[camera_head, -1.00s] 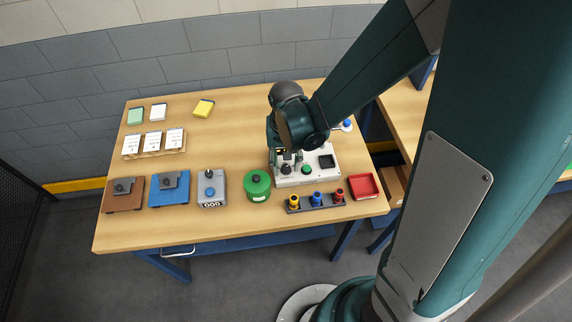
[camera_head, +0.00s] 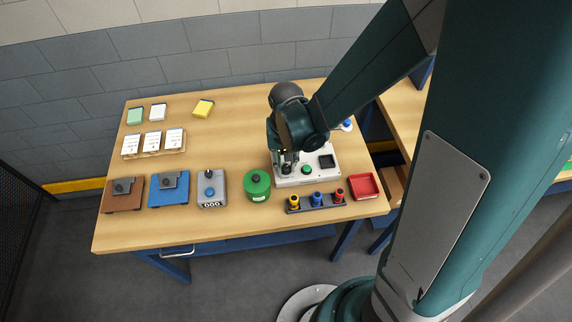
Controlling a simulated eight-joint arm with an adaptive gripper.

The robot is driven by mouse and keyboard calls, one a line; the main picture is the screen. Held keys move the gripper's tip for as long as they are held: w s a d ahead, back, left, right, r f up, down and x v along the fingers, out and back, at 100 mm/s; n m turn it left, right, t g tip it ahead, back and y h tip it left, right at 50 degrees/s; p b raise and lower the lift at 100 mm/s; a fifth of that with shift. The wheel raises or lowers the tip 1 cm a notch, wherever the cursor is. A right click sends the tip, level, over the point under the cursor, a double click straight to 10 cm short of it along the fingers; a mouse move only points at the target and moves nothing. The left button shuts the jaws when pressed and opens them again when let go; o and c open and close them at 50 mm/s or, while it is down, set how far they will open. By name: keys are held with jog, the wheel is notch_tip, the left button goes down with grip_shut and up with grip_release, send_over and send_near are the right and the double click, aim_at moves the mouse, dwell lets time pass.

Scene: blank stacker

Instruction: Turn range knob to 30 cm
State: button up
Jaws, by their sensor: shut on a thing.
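A white control box (camera_head: 308,181) stands on the table right of the middle. It carries a dark knob (camera_head: 286,169) at its left, a green button (camera_head: 306,170) and a dark square panel (camera_head: 326,161). My gripper (camera_head: 287,161) reaches down from above over the left part of the box and is shut on the dark knob. The arm hides the back of the box. The knob's scale marks are too small to read, so I cannot tell its setting.
A rack with coloured pieces (camera_head: 317,206) lies in front, and a red tray (camera_head: 364,187) is to the right. A grey counter device (camera_head: 213,199) stands farther left.

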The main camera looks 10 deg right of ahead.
aim_at(286, 167)
jog(key=shift+n, duration=0.5)
jog(key=o, duration=0.9)
jog(key=shift+r, duration=0.1)
notch_tip(286, 167, up, 12)
dwell(0.6)
